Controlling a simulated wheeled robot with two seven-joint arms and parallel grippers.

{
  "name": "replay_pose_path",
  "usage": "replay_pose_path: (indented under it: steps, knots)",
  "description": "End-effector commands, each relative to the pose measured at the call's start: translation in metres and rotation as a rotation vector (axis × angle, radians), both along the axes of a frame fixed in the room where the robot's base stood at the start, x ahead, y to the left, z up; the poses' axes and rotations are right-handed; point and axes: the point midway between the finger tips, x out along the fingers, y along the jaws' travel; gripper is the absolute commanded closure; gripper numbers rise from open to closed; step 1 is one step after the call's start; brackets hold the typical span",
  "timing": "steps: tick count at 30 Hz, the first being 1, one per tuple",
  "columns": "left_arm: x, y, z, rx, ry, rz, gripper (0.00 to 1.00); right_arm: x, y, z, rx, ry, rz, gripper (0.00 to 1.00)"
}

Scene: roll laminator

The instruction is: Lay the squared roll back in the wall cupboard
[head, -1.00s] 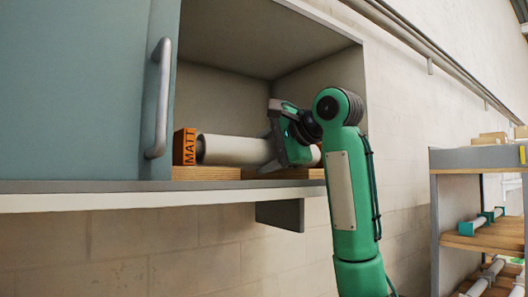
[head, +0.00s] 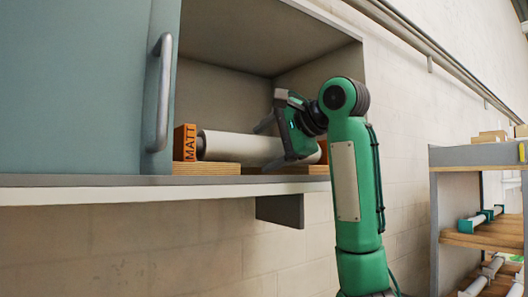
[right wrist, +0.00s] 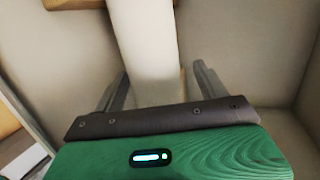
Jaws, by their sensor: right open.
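The squared roll (head: 232,147) is a pale cylinder with square orange ends; the left end is marked MATT. It lies level in the open wall cupboard (head: 318,40), resting over wooden blocks (head: 206,168) on the cupboard floor. My right gripper (head: 272,146) is open around the roll, nearer its right end. In the right wrist view the pale roll (right wrist: 146,45) runs between my two spread fingers (right wrist: 160,85), with a gap at each side. The right end of the roll is partly hidden behind my gripper. My left gripper is not in view.
A blue-grey cupboard door (head: 75,85) with a metal handle (head: 158,95) covers the left side. The cupboard's right wall stands close to my right arm. A rack (head: 470,157) with other rolls is at the far right.

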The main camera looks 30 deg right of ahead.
Motion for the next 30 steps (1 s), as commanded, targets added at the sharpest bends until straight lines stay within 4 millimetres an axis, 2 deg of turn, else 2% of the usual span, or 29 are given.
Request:
replay_pose_path:
  steps: [1,9,15,21,30]
  knots:
    - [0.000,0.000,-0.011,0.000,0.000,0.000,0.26,-0.010,-0.003,-0.002,0.001,-0.005,0.000,0.26]
    - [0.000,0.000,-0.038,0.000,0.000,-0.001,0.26,-0.059,-0.019,0.017,0.000,-0.004,-0.002,0.26]
    - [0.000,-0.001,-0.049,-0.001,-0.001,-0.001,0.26,-0.082,-0.027,0.027,0.001,-0.003,-0.002,0.26]
    - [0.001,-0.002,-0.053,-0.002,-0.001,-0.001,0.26,-0.094,-0.030,0.033,0.000,-0.002,-0.001,0.26]
    - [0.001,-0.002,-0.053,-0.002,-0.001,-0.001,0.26,-0.096,-0.031,0.035,0.000,0.000,0.000,0.26]
